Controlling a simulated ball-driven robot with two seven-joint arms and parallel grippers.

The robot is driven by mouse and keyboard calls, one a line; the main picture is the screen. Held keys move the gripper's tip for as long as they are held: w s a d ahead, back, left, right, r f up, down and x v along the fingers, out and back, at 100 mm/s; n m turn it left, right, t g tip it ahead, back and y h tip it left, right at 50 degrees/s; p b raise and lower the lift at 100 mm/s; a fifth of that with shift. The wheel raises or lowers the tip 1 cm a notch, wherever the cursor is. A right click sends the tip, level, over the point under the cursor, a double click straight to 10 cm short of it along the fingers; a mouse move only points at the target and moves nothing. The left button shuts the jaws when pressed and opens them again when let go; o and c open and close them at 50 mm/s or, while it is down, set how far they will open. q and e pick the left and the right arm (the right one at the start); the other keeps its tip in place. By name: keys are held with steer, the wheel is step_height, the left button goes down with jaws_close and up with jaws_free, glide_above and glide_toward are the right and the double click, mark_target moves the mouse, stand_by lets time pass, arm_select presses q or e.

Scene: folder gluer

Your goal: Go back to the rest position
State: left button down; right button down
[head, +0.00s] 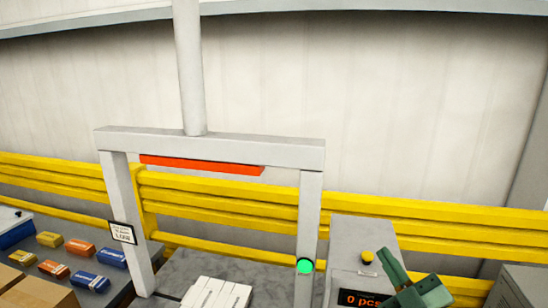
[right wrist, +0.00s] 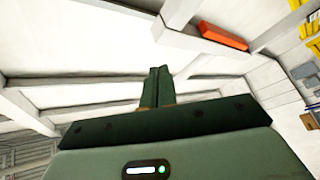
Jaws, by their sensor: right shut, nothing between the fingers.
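My right gripper (head: 391,266) is dark green and shows at the lower right of the head view, in front of the grey control box (head: 362,240). Its fingers are together and point up and left, with nothing between them. In the right wrist view the shut fingers (right wrist: 157,88) point up toward the pale ceiling and walls, and they touch nothing there. My left gripper is in neither view.
A grey gantry frame (head: 210,150) with a red bar (head: 200,165) and a green light (head: 305,266) stands in the middle. White cartons (head: 215,294) lie beneath it. Small coloured packs (head: 80,247) lie at the left. Yellow rails (head: 420,228) run behind.

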steer(key=s+d+f+m+g+h, duration=0.65)
steer(key=s+d+f+h, duration=0.25)
steer(key=f+h, duration=0.3)
steer(key=s+f+n+g+y, duration=0.1)
steer(key=s+f+n+g, duration=0.1)
steer(key=s+f+g, duration=0.75)
steer(key=s+a+f+m+y+b, duration=0.2)
steer(key=f+b, duration=0.5)
steer(key=f, duration=1.3)
steer(key=s+a+f+n+y+b, duration=0.1)
steer(key=s+a+f+b, duration=0.45)
steer(key=f, duration=1.45)
steer(key=s+d+f+m+g+b, duration=0.1)
steer(key=s+f+g+b, duration=0.1)
steer(key=s+f+b, duration=0.4)
steer(key=s+d+f+m+g+y+b, duration=0.1)
steer(key=s+f+m+b, duration=0.1)
steer(key=s+f+b, duration=0.5)
steer(key=s+f, duration=0.3)
steer(key=f, duration=0.4)
steer(key=s+f, duration=0.3)
steer(key=f, duration=0.4)
steer(key=shift+d+g+y, duration=0.25)
steer(key=shift+g+y, duration=0.05)
steer(key=shift+g, duration=0.1)
